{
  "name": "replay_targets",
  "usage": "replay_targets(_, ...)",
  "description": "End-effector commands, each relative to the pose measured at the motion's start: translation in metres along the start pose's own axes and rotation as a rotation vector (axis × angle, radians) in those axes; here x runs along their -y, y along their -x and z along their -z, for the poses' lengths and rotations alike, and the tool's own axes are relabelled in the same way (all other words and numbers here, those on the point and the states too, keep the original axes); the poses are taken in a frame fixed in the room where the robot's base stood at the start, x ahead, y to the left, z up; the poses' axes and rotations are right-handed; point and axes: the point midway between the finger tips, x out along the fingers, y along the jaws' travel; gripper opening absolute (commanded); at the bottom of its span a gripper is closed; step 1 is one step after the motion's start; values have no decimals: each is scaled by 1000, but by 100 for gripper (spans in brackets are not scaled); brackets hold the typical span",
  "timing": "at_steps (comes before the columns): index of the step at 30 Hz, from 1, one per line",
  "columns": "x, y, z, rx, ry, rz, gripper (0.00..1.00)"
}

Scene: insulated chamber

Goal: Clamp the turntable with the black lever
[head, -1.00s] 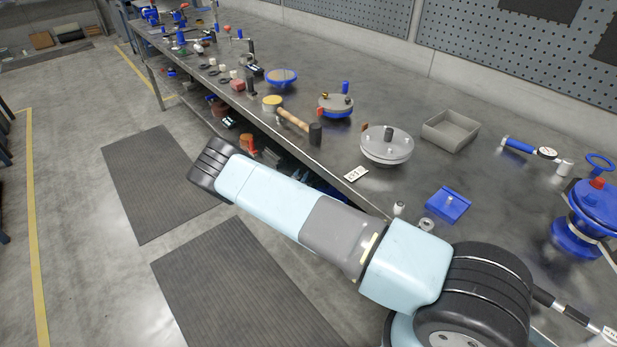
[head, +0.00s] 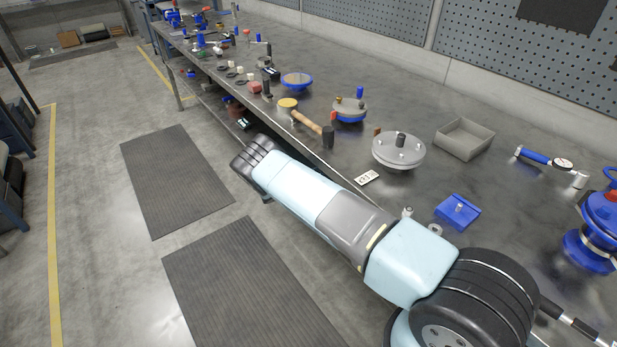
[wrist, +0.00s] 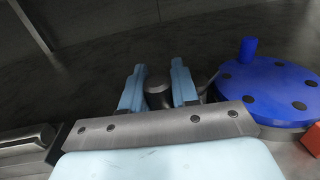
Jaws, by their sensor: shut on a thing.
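In the wrist view, my gripper (wrist: 158,88) has its two light blue fingers closed around a dark round knob (wrist: 158,97), which appears to be the black lever's end. A blue turntable disc (wrist: 270,92) with several dark bolt spots lies just right of the fingers. A blue post (wrist: 248,50) stands at its far edge, and a red block (wrist: 313,138) sits at its near right. A thin grey rod shows between the right finger and the disc. In the head view my gripper is out of sight; which turntable there is this one, I cannot tell for sure.
The long steel bench (head: 330,172) carries a round blue-based turntable (head: 349,112), a grey flanged disc (head: 399,156), a mallet (head: 312,124), a grey tray (head: 463,139), a blue block (head: 457,211) and a blue valve (head: 592,245). Floor mats (head: 175,182) lie left of it.

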Motion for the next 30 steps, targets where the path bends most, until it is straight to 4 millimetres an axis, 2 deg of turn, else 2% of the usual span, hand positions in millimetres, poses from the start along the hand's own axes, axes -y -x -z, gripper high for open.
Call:
replay_targets(15, 1, -7, 1, -1, 0, 23, 0)
replay_targets(16, 1, -7, 0, -1, 0, 23, 32)
replay_targets(18, 1, -8, 0, -1, 0, 23, 39)
replay_targets(22, 1, -8, 0, 0, 0, 24, 50)
replay_targets(30, 1, -7, 0, 0, 0, 25, 50)
